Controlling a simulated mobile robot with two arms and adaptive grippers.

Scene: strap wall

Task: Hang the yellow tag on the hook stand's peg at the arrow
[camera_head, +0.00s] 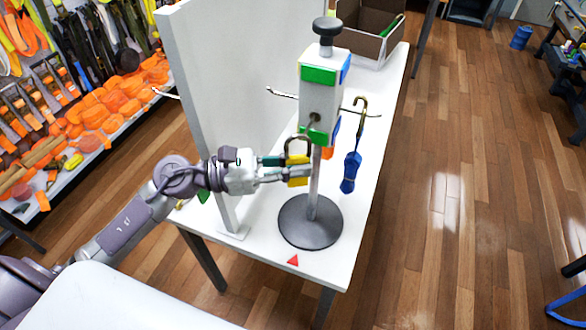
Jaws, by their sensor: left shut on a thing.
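The yellow tag (298,170) has a dark loop (297,143) standing up from its top. My left gripper (290,168) is shut on the tag and holds it upright in front of the hook stand's post. The hook stand (318,95) has a pale block head with green and blue patches, a black knob, a thin post and a round dark base (310,224). Its near peg (315,119) points toward me, just up and right of the loop; I cannot tell whether they touch. A red arrow (293,260) lies on the table before the base. My right gripper is out of view.
A blue item (351,170) hangs by a brass hook from the stand's right peg (365,112). Another peg (282,94) sticks out left. A tall white panel (225,80) stands left of the stand. An open box (370,35) sits at the table's far end.

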